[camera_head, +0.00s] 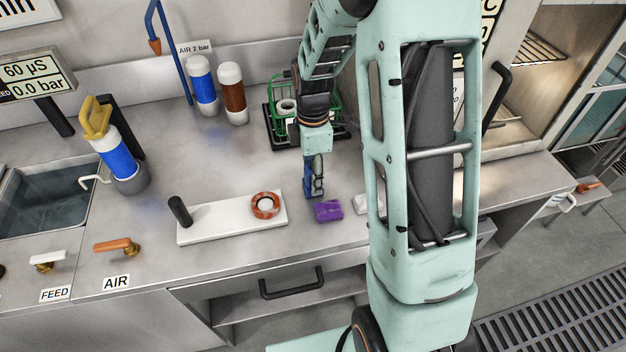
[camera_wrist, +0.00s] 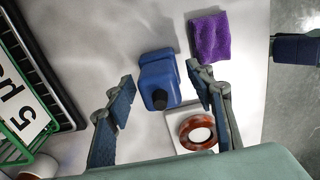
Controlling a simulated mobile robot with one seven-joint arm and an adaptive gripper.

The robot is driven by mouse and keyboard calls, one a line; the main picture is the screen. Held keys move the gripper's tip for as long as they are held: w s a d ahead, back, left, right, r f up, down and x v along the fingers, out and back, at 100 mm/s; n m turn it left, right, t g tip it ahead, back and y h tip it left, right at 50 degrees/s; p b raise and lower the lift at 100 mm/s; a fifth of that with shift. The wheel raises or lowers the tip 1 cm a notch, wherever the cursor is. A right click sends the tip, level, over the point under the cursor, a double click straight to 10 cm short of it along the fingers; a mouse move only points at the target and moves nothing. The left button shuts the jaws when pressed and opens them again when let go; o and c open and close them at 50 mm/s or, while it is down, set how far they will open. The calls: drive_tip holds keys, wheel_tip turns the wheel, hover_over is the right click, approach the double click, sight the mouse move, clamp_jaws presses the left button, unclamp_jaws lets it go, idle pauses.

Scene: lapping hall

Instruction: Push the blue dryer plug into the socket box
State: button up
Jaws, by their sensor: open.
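A blue blocky piece (camera_wrist: 157,78) with a short black round end lies between my spread fingers in the wrist view. It may be the blue dryer plug, but I cannot tell for sure; it could be a small bottle. My gripper (camera_wrist: 165,98) is open, with one blue-padded finger on each side of the piece and gaps between. In the head view my gripper (camera_head: 314,190) points down over the bench, behind the purple cloth. I cannot make out a socket box for certain; a small grey box at the bench front right is partly hidden by my arm.
A white plate (camera_head: 215,226) with a red ring (camera_head: 265,205) lies left of my gripper. A purple cloth (camera_head: 328,211) lies close in front. A green wire basket (camera_head: 268,125) stands behind. Two bottles stand at the back left, and a sink (camera_head: 20,218) is at far left.

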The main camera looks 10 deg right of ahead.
drive_tip(key=shift+c, duration=0.3)
clamp_jaws()
drive_tip(key=shift+r, duration=0.1)
